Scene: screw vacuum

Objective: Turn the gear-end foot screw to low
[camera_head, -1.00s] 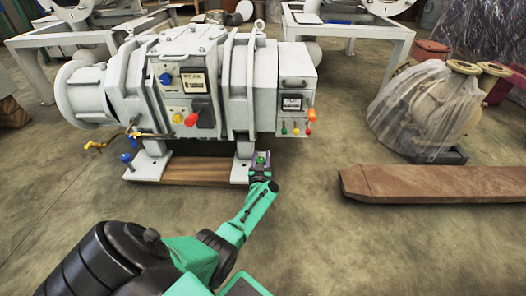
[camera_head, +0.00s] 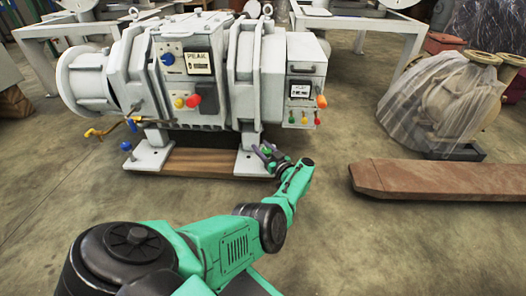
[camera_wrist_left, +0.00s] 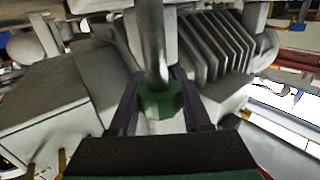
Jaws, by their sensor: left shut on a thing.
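The large white-grey vacuum machine (camera_head: 205,75) stands on feet joined by a wooden board. A foot screw with a green head (camera_head: 267,151) is at its right foot, and the green head (camera_wrist_left: 160,101) also shows in the left wrist view. My left gripper (camera_head: 268,154) is shut on this green head, with one dark finger on each side and a grey rod rising behind it. The screw's lower part is hidden. Another foot screw, with a blue head (camera_head: 126,146), stands at the left foot. My right gripper is not in view.
A yellow-handled lever (camera_head: 95,132) sticks out at the machine's left. A long brown beam (camera_head: 440,181) lies on the floor at right. A plastic-wrapped pump (camera_head: 445,105) stands behind it. The floor in front of the machine is clear.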

